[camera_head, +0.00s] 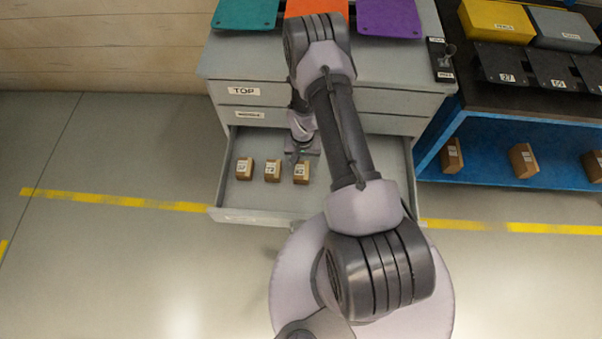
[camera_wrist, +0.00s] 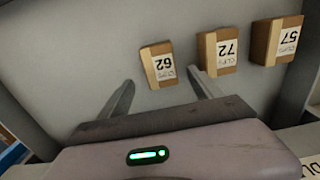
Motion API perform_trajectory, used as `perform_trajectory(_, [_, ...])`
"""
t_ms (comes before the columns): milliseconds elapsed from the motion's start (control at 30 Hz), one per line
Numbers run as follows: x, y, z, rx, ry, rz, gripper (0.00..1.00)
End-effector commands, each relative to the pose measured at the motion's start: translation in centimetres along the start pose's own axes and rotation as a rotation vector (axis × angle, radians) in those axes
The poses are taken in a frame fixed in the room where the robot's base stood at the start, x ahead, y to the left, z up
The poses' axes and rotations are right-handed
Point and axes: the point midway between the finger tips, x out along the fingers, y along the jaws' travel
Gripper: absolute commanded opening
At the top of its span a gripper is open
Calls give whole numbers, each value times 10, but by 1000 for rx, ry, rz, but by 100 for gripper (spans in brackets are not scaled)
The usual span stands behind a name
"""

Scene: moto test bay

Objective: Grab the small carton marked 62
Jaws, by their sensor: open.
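The small carton marked 62 (camera_wrist: 158,65) is a brown box with a white label, standing in the open bottom drawer (camera_head: 243,196). In the head view it is the rightmost carton (camera_head: 301,173) of a row of three. My gripper (camera_wrist: 160,92) is open and empty, with its two fingers apart. In the wrist view the carton marked 62 lies just beyond the fingertips, roughly between their lines. In the head view my gripper (camera_head: 293,157) is just behind that carton, and its fingers are hard to make out.
Cartons marked 72 (camera_wrist: 217,52) and 57 (camera_wrist: 276,41) stand beside it in the drawer. The drawer walls surround the row. Drawers labelled TOP (camera_head: 243,91) and middle (camera_head: 249,115) are shut above. A blue shelf (camera_head: 480,165) with several boxes stands at right.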

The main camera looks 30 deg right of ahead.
Motion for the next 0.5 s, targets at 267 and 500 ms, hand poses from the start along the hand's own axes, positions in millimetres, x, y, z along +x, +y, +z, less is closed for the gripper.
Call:
perform_trajectory(267, [34, 0, 5, 0, -1, 0, 75])
perform_trajectory(500, [68, 0, 7, 0, 1, 1, 75])
